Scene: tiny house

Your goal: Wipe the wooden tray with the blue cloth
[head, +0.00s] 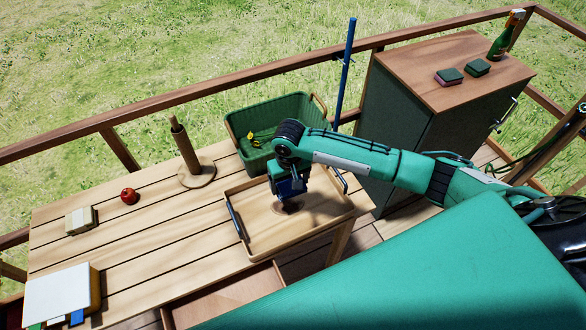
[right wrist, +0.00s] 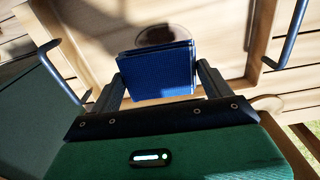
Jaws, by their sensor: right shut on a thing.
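The wooden tray (head: 268,233) with dark blue handles lies on the slatted table in the head view. Its floor and handles also show in the right wrist view (right wrist: 215,43). A dark brown stain (right wrist: 160,34) is on the tray floor, partly hidden behind the cloth. My right gripper (head: 289,194) is over the tray, by the stain. It is shut on the folded blue cloth (right wrist: 157,72), which stands between the two fingers. I cannot tell whether the cloth touches the tray. My left gripper is not in view.
A green basket (head: 238,122) stands behind the tray. A wooden post on a round base (head: 187,153), a red apple (head: 128,196) and a pale block (head: 80,220) are to the left. A cabinet (head: 453,68) with sponges and a bottle stands at right.

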